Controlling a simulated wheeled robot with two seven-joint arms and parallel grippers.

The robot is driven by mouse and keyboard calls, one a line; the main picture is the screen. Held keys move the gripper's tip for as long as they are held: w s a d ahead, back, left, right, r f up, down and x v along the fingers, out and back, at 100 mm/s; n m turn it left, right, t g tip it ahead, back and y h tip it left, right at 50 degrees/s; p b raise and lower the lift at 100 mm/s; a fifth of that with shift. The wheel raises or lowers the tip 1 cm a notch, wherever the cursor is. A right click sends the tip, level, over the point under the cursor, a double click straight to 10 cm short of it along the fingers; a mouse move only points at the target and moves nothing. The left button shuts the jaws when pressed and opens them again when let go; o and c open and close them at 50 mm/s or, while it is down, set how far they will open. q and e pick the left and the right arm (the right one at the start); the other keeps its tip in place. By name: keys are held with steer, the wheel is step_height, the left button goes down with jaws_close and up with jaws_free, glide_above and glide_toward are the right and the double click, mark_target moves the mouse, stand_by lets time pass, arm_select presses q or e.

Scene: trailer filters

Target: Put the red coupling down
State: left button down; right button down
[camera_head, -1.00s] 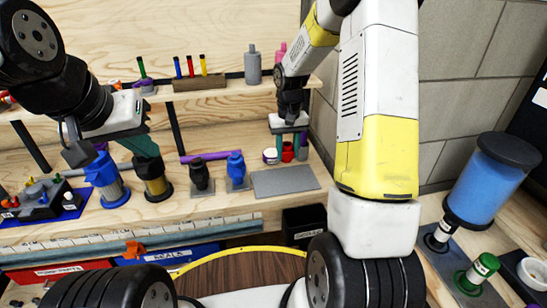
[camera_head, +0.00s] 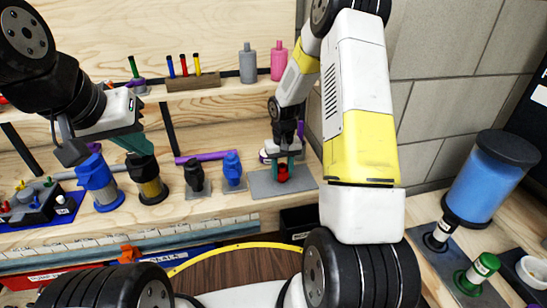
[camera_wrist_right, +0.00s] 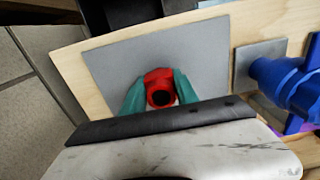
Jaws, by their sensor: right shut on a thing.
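The red coupling (camera_head: 283,174) is between the teal fingers of my right gripper (camera_head: 283,168), which is shut on it. In the right wrist view the red coupling (camera_wrist_right: 159,78) shows its dark round opening, with one finger on each side. It is over the grey plate (camera_head: 303,187), at or just above its surface; I cannot tell if it touches. The grey plate (camera_wrist_right: 205,65) surrounds it in the wrist view. My left gripper (camera_head: 139,145) is at the top of a black and yellow filter (camera_head: 150,186); its grip is unclear.
Blue (camera_head: 233,169) and black (camera_head: 194,176) fittings stand left of the plate. A blue filter (camera_head: 99,182) stands further left. A shelf (camera_head: 222,92) with grey (camera_head: 248,64) and pink (camera_head: 278,62) bottles is above. A block wall (camera_head: 430,90) bounds the right side.

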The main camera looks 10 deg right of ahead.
steer(key=c, duration=0.9)
jaws_free()
steer(key=shift+f, duration=0.1)
step_height(320, 180, up, 12)
step_height(320, 180, up, 10)
steer(key=t, duration=0.2)
glide_above(282, 166)
steer(key=s, duration=0.6)
steer(key=s+a+r+t, duration=0.1)
steer(key=s+r, duration=0.2)
steer(key=s, duration=0.3)
steer(key=s+a+r+t+y, duration=0.1)
steer(key=s+r, duration=0.3)
steer(key=s, duration=0.2)
steer(key=s+a+r+t+y, duration=0.1)
steer(key=s+r+t, duration=0.1)
steer(key=s, duration=0.4)
steer(key=shift+v, duration=0.85)
steer(key=shift+a+r, duration=0.1)
steer(key=shift+a, duration=0.1)
